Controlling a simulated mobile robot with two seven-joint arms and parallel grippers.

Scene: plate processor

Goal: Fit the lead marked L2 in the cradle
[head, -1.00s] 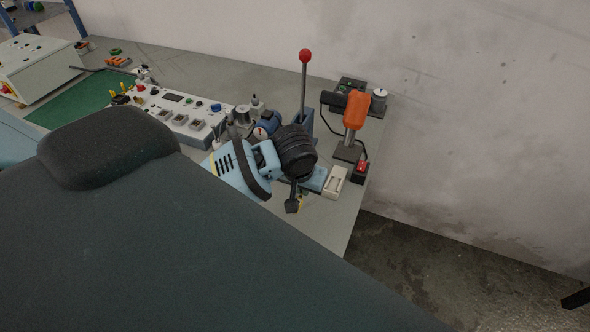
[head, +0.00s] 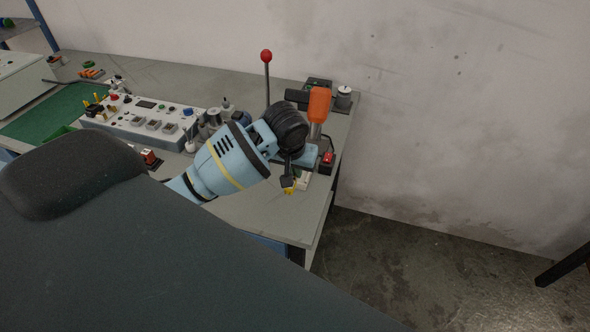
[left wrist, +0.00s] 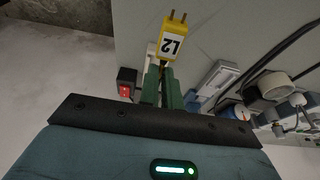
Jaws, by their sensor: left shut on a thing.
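The lead marked L2 (left wrist: 172,42) is a yellow plug with a white label and two metal prongs. My left gripper (left wrist: 167,76) is shut on it with green fingers, and the prongs point away from the gripper. In the head view the yellow lead (head: 290,190) shows small below my left gripper (head: 287,182), above the right end of the bench. A cream block (head: 304,180), perhaps the cradle, is just behind the lead; in the left wrist view it (left wrist: 151,58) is mostly hidden by the plug and fingers. I cannot tell whether the plug touches it. My right gripper is out of view.
A red switch box (head: 327,160) and a light blue base (head: 311,156) stand close by. Behind are an orange-handled tool (head: 319,105) and a red-knobbed lever (head: 266,57). A control box (head: 150,121) lies left. The bench's front right corner (head: 290,225) is clear.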

